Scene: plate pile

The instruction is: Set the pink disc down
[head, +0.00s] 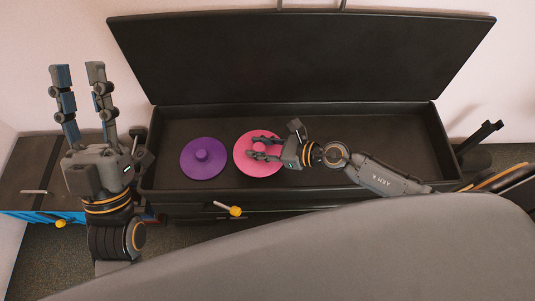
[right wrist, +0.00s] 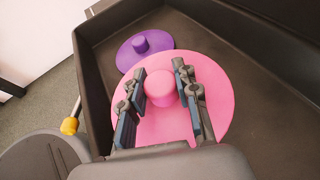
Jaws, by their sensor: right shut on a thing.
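The pink disc (head: 243,157) has a round knob (right wrist: 161,86) at its middle. My right gripper (head: 262,149) is at the disc, with its two fingers on either side of the knob, shut on it; the right wrist view shows the fingers (right wrist: 162,92) there too. The disc is in or just over the dark open box (head: 390,130); I cannot tell whether it touches the floor. A purple disc (head: 203,158) with a knob lies to its left, and in the right wrist view (right wrist: 138,50) the pink disc partly covers it. My left gripper (head: 80,90) is open and empty, left of the box.
The box lid (head: 300,55) stands open at the back. A yellow-ended handle (head: 235,211) sticks out at the box's front. A dark-topped blue cabinet (head: 35,180) stands at the left. The box floor right of the pink disc is free apart from my right arm above it.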

